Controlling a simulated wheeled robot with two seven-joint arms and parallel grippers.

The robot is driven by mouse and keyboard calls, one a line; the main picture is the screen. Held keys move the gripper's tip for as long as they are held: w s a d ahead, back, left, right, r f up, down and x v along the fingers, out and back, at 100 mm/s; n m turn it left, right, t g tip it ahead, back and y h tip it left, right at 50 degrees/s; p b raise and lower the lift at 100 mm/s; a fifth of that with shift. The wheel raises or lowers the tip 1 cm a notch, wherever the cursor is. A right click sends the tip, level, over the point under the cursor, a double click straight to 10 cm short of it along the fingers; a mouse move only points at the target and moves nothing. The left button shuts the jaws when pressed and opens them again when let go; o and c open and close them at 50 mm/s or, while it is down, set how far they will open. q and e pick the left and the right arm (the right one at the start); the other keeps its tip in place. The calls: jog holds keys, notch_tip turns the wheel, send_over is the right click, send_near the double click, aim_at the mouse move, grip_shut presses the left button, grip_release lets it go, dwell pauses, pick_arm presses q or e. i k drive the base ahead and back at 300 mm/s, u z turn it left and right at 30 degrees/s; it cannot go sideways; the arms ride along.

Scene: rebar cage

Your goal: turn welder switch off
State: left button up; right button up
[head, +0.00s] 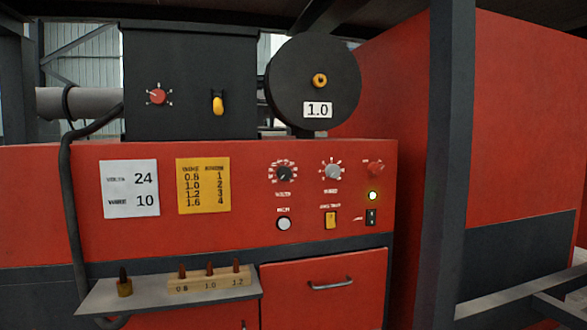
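The welder (240,240) is a red cabinet with a control panel on its front. A small black rocker switch (371,217) sits at the panel's lower right; its position is too small to tell. A yellow switch (330,220) and a round white button (284,224) are to the left, below a black dial (284,173) and a grey dial (332,172). Neither of my grippers is in view.
A black feeder box (190,80) and a wire spool (313,110) stand on top. A shelf (170,292) with a block of tips (210,281) juts out at lower left. A dark post (445,160) stands to the right of the panel. A drawer handle (332,285) protrudes below.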

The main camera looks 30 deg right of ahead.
aim_at(373, 169)
jog(key=u, duration=0.15)
jog(key=i, duration=0.95)
jog(key=z, duration=0.35)
